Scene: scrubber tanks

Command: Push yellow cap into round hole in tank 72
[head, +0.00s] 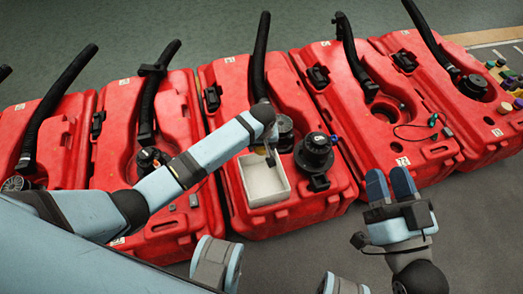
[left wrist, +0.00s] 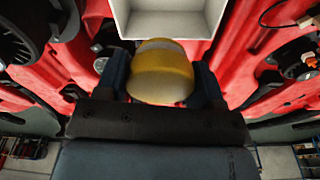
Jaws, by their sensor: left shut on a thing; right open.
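My left gripper (head: 270,153) is above the white open box on the middle red tank. In the left wrist view, my left gripper (left wrist: 162,82) is shut on the yellow cap (left wrist: 162,68), which sits between its two fingers. The cap is not discernible in the head view. The tank to the right (head: 350,125) has a dark round hole (head: 385,108) in its top, beside a black hose. It bears a small white label (head: 402,161) too small to read, so I cannot tell which tank is 72. My right gripper (head: 390,184) is open and empty in front of that tank.
The white box (head: 281,196) shows at the top of the left wrist view (left wrist: 122,18). A black round fitting (head: 316,152) stands beside it. A thin cable (head: 412,134) lies on the right tank. Upright black hoses rise from the tanks. Small coloured parts (head: 509,82) lie far right.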

